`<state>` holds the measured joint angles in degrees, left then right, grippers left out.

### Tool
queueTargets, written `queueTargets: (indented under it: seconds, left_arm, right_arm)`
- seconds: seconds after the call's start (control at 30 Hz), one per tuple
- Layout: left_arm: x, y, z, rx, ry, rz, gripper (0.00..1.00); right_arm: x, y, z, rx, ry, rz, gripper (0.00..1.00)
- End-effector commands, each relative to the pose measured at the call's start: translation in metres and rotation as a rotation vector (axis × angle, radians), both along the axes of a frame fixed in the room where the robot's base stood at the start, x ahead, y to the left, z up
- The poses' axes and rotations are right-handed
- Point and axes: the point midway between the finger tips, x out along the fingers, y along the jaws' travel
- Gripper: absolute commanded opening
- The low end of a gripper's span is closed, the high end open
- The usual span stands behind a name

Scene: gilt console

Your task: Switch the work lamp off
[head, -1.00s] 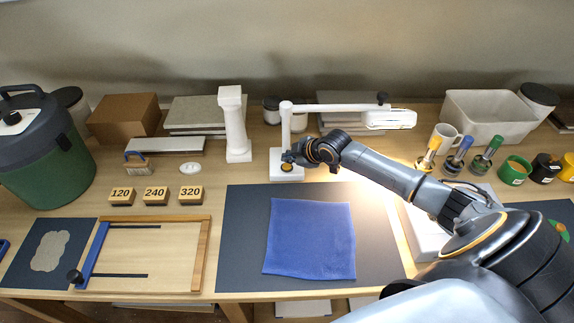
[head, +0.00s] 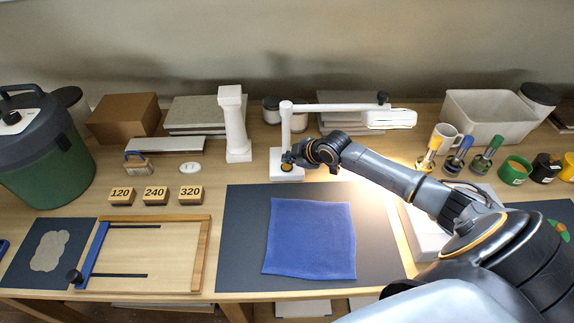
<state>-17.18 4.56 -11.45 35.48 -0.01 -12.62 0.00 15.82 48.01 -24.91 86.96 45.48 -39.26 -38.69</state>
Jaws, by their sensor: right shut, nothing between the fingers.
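The white work lamp stands at the back of the bench, with an upright post, a horizontal arm (head: 335,107) and a lamp head (head: 390,119) at the right end. Bright light falls on the bench below the head, so the lamp is lit. Its white base (head: 287,178) carries a round amber-ringed button (head: 287,168). My right gripper (head: 288,160) is shut and empty, its tips at or just above the button; I cannot tell whether they touch it. The gripper partly hides the button and the foot of the post. My left gripper is not in view.
A white column (head: 235,125) stands left of the lamp. A blue cloth (head: 310,240) lies on a dark mat (head: 240,265) in front. Jars and brushes (head: 488,155) stand at the right. Numbered blocks (head: 156,196) and a wooden frame (head: 202,255) lie at the left.

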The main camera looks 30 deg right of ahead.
Motion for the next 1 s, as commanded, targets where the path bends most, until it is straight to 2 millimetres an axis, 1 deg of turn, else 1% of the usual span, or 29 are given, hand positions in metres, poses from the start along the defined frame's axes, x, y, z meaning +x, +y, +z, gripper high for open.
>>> queueTargets:
  seconds: [0.1, 0.43, 1.0]
  left_arm:
    - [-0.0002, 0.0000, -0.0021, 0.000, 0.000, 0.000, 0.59]
    - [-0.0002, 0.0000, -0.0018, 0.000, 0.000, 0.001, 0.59]
    - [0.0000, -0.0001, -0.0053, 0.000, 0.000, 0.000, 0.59]
  right_arm:
    - [0.0002, 0.0000, -0.0043, 0.000, 0.000, 0.000, 0.00]
    - [0.0001, 0.0002, -0.0043, 0.000, 0.000, 0.000, 0.00]
    - [0.0000, 0.0004, -0.0109, 0.000, 0.000, 0.000, 0.00]
